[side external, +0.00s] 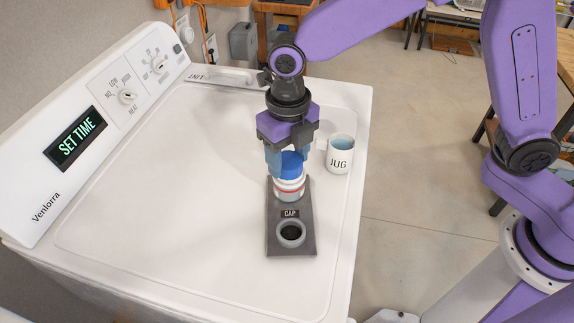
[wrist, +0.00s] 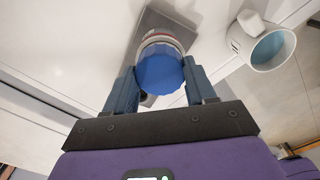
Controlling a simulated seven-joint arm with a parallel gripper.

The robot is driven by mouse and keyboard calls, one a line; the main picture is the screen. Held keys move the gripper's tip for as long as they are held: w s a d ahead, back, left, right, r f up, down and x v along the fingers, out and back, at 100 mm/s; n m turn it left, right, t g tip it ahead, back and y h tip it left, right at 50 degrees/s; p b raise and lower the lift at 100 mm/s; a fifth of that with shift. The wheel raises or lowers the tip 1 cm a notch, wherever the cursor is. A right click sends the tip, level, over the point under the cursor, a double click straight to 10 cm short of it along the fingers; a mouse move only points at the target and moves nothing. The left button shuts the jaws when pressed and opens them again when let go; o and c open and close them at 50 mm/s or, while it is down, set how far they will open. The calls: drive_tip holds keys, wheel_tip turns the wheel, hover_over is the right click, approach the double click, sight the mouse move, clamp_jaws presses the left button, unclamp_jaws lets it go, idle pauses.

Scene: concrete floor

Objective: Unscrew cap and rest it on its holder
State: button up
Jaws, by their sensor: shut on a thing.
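A blue cap (side external: 292,164) sits on top of a white bottle (side external: 289,188) with a red band, standing upright at the far end of a dark grey board. The cap also shows in the wrist view (wrist: 159,71). My gripper (side external: 287,165) points down from above, shut on the cap, with one finger on each side of it. The holder (side external: 291,234) is a round grey ring with a dark, empty middle, at the near end of the board, beside a label reading CAP. My gripper is beyond the holder. Whether the cap's thread is loose cannot be seen.
The board (side external: 277,213) lies on a white machine top (side external: 170,170), clear to the left. A control panel (side external: 110,110) rises at the left. The right edge is near.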

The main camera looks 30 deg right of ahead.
idle(0.3)
drive_tip(key=n, duration=0.6)
drive_tip(key=o, duration=1.4)
drive_tip(key=shift+r, duration=4.55)
drive_tip(key=shift+c, duration=0.2)
